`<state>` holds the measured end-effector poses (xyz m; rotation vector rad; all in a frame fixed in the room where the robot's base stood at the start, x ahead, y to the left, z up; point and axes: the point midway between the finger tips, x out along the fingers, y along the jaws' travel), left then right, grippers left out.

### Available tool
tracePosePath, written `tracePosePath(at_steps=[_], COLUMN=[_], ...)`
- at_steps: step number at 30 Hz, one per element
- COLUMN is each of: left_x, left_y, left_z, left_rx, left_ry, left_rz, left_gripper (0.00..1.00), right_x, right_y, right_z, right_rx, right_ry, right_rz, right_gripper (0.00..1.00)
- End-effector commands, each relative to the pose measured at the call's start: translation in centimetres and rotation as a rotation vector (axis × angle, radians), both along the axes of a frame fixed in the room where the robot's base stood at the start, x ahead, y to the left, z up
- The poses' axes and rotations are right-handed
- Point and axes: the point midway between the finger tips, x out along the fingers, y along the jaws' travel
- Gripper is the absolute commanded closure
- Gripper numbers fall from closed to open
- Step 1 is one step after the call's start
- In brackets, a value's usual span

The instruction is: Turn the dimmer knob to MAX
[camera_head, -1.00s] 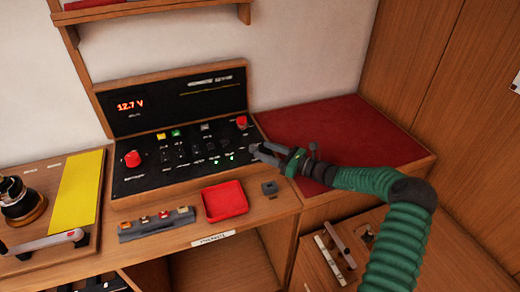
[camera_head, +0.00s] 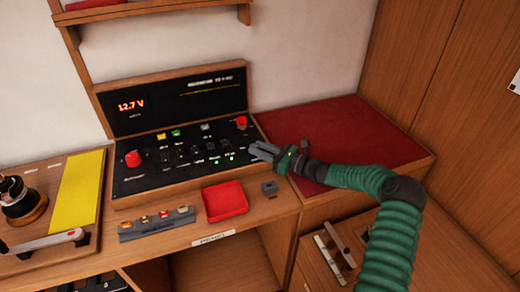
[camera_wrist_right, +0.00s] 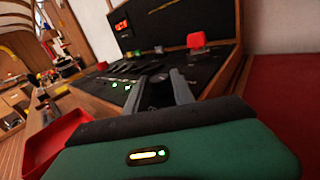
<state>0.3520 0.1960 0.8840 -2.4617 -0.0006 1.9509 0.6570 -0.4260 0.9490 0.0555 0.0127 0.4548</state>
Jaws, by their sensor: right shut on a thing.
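The black control panel (camera_head: 185,160) stands on the wooden counter, with a red 12.7 V readout on its upright back. My right gripper (camera_head: 260,151) is at the panel's lower right corner. In the right wrist view its two grey fingers (camera_wrist_right: 155,88) are shut on a small dark round knob, the dimmer knob (camera_wrist_right: 159,78), standing on the panel face. In the head view the fingers hide this knob. Its pointer and the MAX mark cannot be read. My left gripper is not in view.
Red knobs stand at the panel's left (camera_head: 133,158) and upper right (camera_head: 241,122). A red mat (camera_head: 340,135) lies under my right forearm. Lit green lamps (camera_wrist_right: 120,86) sit near the fingers.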

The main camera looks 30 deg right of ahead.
Motion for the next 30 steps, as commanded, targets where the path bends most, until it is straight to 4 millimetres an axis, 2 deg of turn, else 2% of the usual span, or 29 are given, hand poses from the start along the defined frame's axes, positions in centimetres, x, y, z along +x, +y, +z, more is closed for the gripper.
tracePosePath(at_steps=[12, 24, 25, 30], left_x=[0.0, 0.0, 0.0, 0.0], left_y=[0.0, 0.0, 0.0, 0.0], left_z=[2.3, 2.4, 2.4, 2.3], left_rx=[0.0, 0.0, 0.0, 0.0], left_ry=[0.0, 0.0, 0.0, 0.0], left_rz=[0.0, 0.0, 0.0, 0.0], left_gripper=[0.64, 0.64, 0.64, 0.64], right_x=[-0.2, -0.2, -0.2, -0.2], right_y=[0.3, 0.3, 0.3, 0.4], right_z=[0.4, 0.0, 0.0, 0.0], right_rx=[0.006, 0.0, 0.0, 0.0], right_ry=[-0.005, 0.0, 0.0, 0.001], right_rz=[-0.222, -0.253, -0.253, -0.251], right_gripper=[1.0, 1.0, 0.68, 0.49])
